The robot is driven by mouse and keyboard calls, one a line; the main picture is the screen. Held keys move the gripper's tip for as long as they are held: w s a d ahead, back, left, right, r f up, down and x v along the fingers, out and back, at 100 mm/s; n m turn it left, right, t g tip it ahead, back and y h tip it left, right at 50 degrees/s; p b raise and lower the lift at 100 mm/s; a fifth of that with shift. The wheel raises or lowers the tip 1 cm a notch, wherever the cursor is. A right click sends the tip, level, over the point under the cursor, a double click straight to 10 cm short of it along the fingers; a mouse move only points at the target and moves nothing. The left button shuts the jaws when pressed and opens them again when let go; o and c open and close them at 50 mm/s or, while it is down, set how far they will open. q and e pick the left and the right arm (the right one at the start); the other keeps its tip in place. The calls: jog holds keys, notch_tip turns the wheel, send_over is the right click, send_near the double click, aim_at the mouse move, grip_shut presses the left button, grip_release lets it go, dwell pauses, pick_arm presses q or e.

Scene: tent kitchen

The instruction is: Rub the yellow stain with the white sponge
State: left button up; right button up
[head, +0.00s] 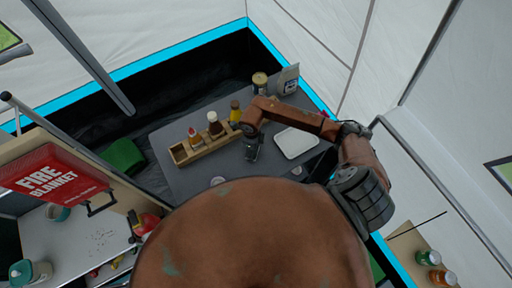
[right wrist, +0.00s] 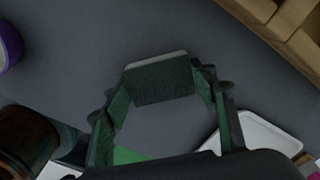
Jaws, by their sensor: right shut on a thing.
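My right gripper (head: 252,152) reaches down over the grey table (head: 185,190), beside the wooden bottle rack. In the right wrist view my right gripper (right wrist: 161,88) is shut on a block with a dark face and a thin pale edge, which appears to be the sponge (right wrist: 160,82). One finger presses each side of it. In the head view the sponge is too small and dark to make out. I cannot tell whether it touches the table. I see no yellow stain in either view. My left gripper is not in view.
A wooden rack (head: 180,153) with several bottles stands left of the gripper. A white tray (head: 297,142) lies to its right. A jar (head: 259,83) and a grey bag (head: 287,79) stand at the back. A purple-rimmed thing (right wrist: 8,45) shows in the wrist view.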

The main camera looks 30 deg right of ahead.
jog(key=shift+a, duration=0.5)
jog(key=shift+r+p, duration=0.15)
jog(key=shift+p, duration=0.15)
notch_tip(320, 180, up, 2)
jog(key=shift+w+r, duration=0.1)
jog(key=shift+r+p, duration=1.85)
jog(key=shift+r, duration=0.9)
